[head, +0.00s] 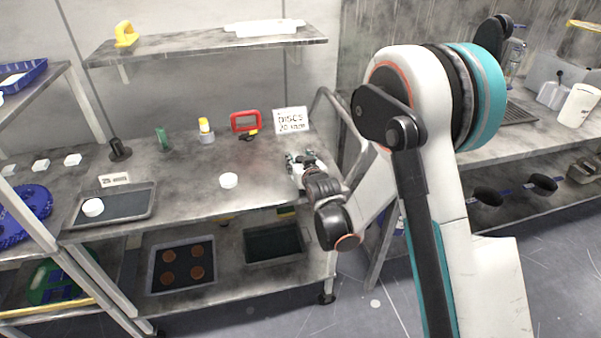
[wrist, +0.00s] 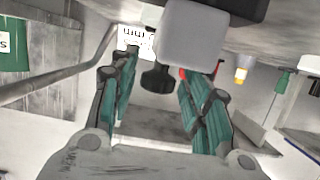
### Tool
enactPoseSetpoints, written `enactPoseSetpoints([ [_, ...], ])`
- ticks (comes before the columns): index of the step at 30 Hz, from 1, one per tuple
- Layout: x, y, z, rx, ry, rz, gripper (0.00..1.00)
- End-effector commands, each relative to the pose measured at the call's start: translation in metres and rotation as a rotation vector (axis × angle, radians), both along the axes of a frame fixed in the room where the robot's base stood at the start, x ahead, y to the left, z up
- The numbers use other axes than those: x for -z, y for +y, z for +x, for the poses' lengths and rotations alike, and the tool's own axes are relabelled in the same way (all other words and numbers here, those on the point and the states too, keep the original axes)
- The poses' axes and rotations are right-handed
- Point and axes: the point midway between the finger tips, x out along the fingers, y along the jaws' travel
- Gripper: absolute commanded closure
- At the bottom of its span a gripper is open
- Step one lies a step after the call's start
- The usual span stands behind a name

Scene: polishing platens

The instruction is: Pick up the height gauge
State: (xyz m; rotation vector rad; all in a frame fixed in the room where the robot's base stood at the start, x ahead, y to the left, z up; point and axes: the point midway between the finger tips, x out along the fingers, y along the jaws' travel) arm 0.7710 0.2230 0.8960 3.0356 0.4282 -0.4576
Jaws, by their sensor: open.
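In the wrist view, a light grey block with a dark rounded knob (wrist: 188,38) stands between and just beyond the fingers; it looks like the height gauge. A black part adjoins it at the top of that view. My gripper (wrist: 160,95) is open, with its teal fingers spread to either side of the block, and no grip on it shows. In the head view, my gripper (head: 301,160) is low over the right end of the steel bench (head: 190,184). There the gauge is mostly hidden by my gripper and wrist.
Behind my gripper stand a white sign (head: 291,120) and a red frame-shaped tool (head: 245,122). A yellow-capped bottle (head: 206,131), a green piece (head: 163,139) and a black stand (head: 119,150) are farther left. A white disc (head: 228,181) lies on the bench. A grey rail curves near the bench's right end.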

Motion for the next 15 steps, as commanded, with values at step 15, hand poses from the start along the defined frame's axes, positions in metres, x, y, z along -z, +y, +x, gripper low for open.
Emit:
enactPoseSetpoints([
  [15,0.015,0.009,0.039,0.000,0.000,0.000,0.57],
])
